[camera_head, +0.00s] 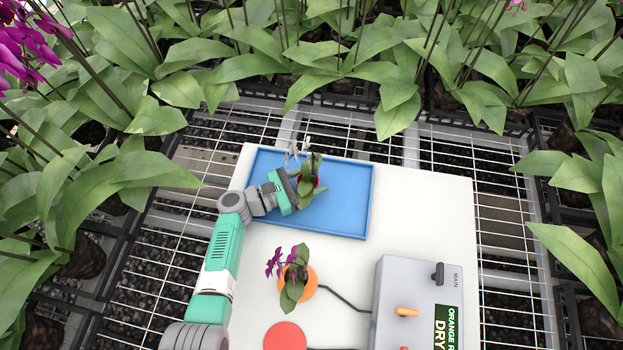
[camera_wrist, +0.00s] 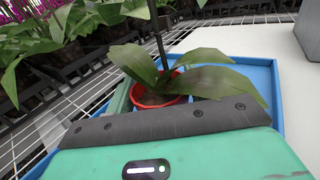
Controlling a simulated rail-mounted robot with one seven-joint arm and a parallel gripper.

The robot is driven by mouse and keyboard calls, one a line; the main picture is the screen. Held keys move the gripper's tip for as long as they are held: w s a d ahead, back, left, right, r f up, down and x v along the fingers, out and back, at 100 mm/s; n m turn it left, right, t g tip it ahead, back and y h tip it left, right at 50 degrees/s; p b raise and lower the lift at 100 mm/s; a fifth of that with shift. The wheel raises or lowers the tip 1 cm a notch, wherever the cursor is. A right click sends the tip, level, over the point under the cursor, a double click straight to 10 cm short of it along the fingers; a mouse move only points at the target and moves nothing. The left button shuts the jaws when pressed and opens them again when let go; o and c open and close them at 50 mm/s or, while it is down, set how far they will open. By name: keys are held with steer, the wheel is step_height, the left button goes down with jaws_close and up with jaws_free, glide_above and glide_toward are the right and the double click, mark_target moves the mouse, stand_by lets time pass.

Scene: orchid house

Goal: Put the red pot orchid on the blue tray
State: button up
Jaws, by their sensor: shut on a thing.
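The red pot orchid (camera_head: 310,183) has green leaves and pale grey-white flowers. It is over the middle of the blue tray (camera_head: 347,205). My gripper (camera_head: 300,187) reaches in from the left and is shut on the pot. In the wrist view the red pot (camera_wrist: 172,86) looks upright just beyond the dark gripper edge, with the blue tray (camera_wrist: 262,78) around and behind it. The gripper hides the pot's lower part, and I cannot tell whether its base touches the tray.
A purple-flowered orchid (camera_head: 293,272) stands at an orange disc (camera_head: 312,281) in front of the tray. A red disc (camera_head: 285,337) lies nearer. A grey control box (camera_head: 395,285) with levers and cables stands at right. Leafy plants crowd the back and sides. The tray's right part is clear.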

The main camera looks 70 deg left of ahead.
steer(key=o, duration=1.2)
steer(key=shift+s+r+p, duration=0.2)
steer(key=shift+s+p, duration=0.1)
steer(key=shift+p, duration=0.15)
steer(key=s, duration=0.7)
steer(key=shift+d+f, duration=0.1)
